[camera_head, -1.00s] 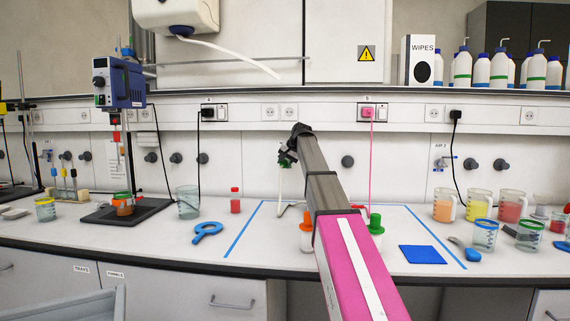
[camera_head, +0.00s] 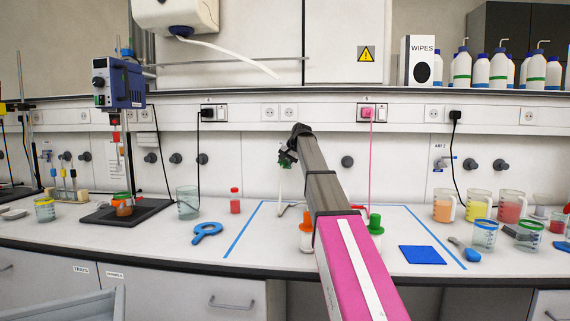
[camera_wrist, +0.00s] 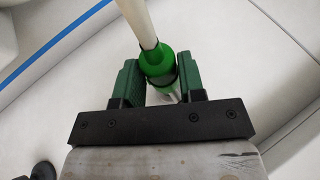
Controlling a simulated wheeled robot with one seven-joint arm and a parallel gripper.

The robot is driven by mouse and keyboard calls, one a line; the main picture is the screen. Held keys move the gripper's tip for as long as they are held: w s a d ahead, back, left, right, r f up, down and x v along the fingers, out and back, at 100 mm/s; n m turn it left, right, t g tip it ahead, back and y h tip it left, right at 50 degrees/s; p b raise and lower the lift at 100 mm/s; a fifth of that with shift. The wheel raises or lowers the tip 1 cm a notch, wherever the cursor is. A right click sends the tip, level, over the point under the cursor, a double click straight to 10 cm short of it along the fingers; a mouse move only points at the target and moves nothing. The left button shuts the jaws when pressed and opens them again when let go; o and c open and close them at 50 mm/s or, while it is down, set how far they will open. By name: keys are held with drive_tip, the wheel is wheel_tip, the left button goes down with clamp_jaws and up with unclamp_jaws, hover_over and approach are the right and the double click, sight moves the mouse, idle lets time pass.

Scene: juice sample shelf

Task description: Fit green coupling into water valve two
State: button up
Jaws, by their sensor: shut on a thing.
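My gripper (camera_head: 286,159) is at the wall above the back of the bench, at the far end of my arm. In the wrist view, my gripper (camera_wrist: 160,68) is shut on the green coupling (camera_wrist: 158,62), which sits between its two green finger pads. A white hose (camera_wrist: 139,22) runs out of the coupling. In the head view the hose (camera_head: 280,186) hangs down to the bench. I cannot make out water valve two in either view; my arm and gripper cover part of the wall there.
Blue tape (camera_head: 243,232) marks an area of the bench below my arm. An orange-capped bottle (camera_head: 306,232) and a green-capped one (camera_head: 375,223) stand beside my arm. A blue mat (camera_head: 422,255) lies right. Dark knobs (camera_head: 348,162) stick out of the wall.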

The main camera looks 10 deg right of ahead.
drive_tip(key=shift+w+d, duration=0.1)
drive_tip(key=shift+w, duration=0.15)
drive_tip(key=o, duration=1.2)
drive_tip(key=shift+c, duration=0.2)
